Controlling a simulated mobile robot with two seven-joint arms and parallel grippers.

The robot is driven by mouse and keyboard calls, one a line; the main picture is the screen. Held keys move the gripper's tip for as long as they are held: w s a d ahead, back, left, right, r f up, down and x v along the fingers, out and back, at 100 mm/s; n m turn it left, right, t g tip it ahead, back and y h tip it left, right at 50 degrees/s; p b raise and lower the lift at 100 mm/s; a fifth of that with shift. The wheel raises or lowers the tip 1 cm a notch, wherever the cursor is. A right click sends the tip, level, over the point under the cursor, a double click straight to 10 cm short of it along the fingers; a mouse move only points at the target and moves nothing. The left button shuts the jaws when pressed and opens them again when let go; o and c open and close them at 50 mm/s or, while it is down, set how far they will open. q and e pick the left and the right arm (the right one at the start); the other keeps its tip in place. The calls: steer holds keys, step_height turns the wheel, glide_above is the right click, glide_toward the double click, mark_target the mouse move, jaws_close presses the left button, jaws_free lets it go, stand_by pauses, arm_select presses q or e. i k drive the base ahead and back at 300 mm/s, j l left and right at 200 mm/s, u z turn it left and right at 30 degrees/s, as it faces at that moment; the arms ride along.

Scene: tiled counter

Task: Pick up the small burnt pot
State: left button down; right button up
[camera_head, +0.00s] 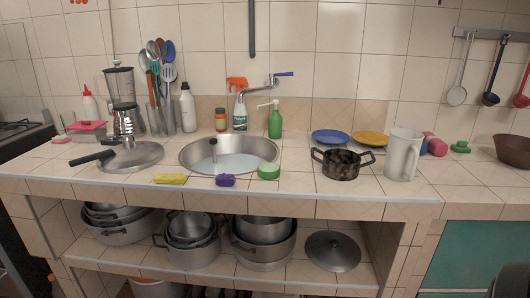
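The small burnt pot (341,165) stands upright on the tiled counter, right of the sink. It is dark and blackened, with a loop handle on each side. Its left handle points toward the sink and its right handle toward the white pitcher. Neither my left nor my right gripper can be made out in the head view. Only dark shapes show at the bottom right corner, and I cannot tell what they are.
A white pitcher (403,154) stands close right of the pot. A blue plate (330,136) and an orange plate (370,138) lie behind it. A green sponge (268,172) and the sink (187,155) are to its left. The counter in front of the pot is clear.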

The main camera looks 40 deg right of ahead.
mark_target(341, 165)
steer(key=z, duration=1.7)
